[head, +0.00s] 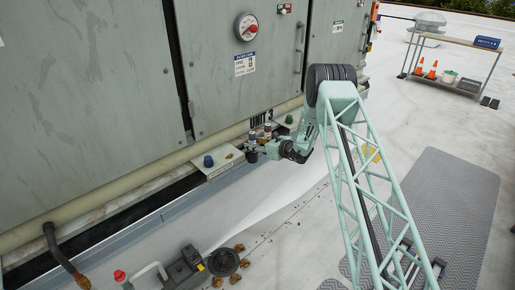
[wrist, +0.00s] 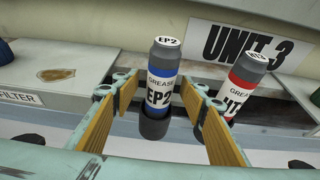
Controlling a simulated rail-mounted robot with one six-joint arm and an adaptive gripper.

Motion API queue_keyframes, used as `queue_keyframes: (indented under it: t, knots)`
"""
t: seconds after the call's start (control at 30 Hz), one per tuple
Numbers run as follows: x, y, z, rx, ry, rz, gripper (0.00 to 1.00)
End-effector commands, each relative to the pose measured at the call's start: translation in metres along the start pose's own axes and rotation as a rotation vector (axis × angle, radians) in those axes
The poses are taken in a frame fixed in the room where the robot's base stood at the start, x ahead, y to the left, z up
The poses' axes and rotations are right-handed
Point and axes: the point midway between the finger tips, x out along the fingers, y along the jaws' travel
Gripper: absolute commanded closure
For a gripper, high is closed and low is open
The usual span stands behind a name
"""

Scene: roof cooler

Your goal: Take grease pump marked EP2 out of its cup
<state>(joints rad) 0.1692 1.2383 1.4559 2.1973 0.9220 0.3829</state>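The grease pump marked EP2 (wrist: 162,80) is a grey cylinder with a blue band and a white label. It stands nearly upright in its dark cup (wrist: 154,124) in the wrist view. In the head view the pump (head: 252,138) is small, beside the cabinet. My gripper (wrist: 160,90) is open, with an orange-padded finger on each side of the pump. A gap shows between each pad and the pump; no contact is visible. In the head view my gripper (head: 260,150) is at the pumps, its fingers too small to read.
A second grease pump with a red band (wrist: 243,85) stands close on the right, near the right finger. A UNIT 3 sign (wrist: 250,47) is behind. A shelf marked FILTER (wrist: 60,78) is at left. The grey cabinet (head: 90,90) rises behind the pumps.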

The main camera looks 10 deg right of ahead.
Motion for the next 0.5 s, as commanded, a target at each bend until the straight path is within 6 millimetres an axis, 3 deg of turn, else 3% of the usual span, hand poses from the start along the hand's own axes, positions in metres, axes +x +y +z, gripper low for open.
queue_keyframes:
  t: [0.2,0.5]
  knots:
    - [0.014,-0.001,-0.001,-0.001,0.001,-0.001,0.60]
    - [0.018,-0.001,0.000,0.000,0.000,-0.001,0.60]
